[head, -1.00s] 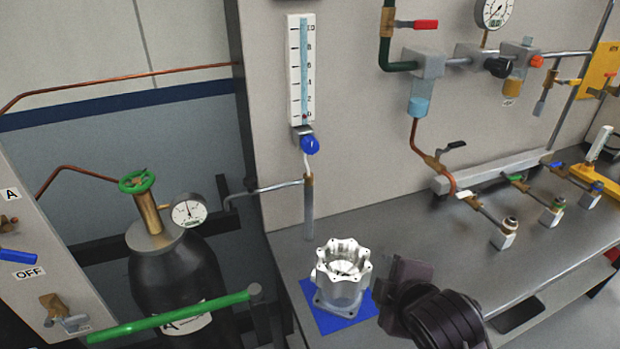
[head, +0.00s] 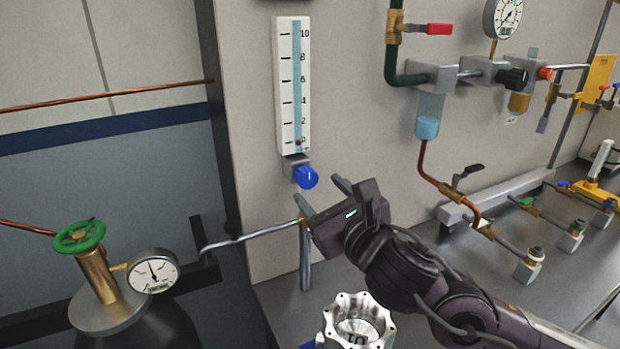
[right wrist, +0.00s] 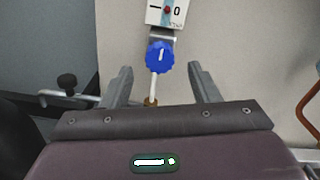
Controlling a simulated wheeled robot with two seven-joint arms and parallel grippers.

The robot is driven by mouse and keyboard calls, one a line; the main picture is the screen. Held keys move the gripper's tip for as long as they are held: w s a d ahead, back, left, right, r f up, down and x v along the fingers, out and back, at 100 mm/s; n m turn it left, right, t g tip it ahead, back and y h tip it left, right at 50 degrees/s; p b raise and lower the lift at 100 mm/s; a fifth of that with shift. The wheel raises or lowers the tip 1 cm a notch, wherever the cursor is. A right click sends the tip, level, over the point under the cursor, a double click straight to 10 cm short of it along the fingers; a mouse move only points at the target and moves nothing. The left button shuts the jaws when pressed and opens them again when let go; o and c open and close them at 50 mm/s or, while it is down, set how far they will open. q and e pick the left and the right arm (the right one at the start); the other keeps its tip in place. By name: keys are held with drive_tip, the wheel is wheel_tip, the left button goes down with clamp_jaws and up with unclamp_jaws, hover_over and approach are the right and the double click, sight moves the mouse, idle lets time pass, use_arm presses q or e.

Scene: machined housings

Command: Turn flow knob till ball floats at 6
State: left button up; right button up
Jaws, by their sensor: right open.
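The flowmeter (head: 288,88) is a white upright scale with a pale blue tube, marked 0 to 10, on the grey panel. The small dark red ball (head: 298,141) sits at the 0 mark; it also shows in the right wrist view (right wrist: 167,10). The blue flow knob (head: 306,177) is just below the scale, and in the right wrist view the knob (right wrist: 160,56) lies ahead, between the finger lines. My right gripper (head: 322,193) is open and empty, its fingertips a little below and right of the knob, apart from it. My left gripper is out of view.
A machined metal housing (head: 357,322) stands on the bench below my right arm. A bent grey pipe (head: 250,237) runs left below the knob. A gas cylinder with a green handwheel (head: 79,237) and gauge stands at left. Valves and pipes (head: 432,75) line the panel at right.

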sight(309, 181)
drive_tip(key=p+x, duration=0.1)
drive_tip(key=x, duration=0.3)
drive_tip(key=shift+w, duration=0.15)
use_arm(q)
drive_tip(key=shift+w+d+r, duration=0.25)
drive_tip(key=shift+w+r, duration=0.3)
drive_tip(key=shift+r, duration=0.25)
use_arm(e)
drive_tip(key=c, duration=1)
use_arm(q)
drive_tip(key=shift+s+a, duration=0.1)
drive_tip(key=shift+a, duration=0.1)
use_arm(e)
drive_tip(key=shift+o, duration=0.2)
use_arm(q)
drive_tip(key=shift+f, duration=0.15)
use_arm(e)
drive_tip(key=shift+f, duration=0.1)
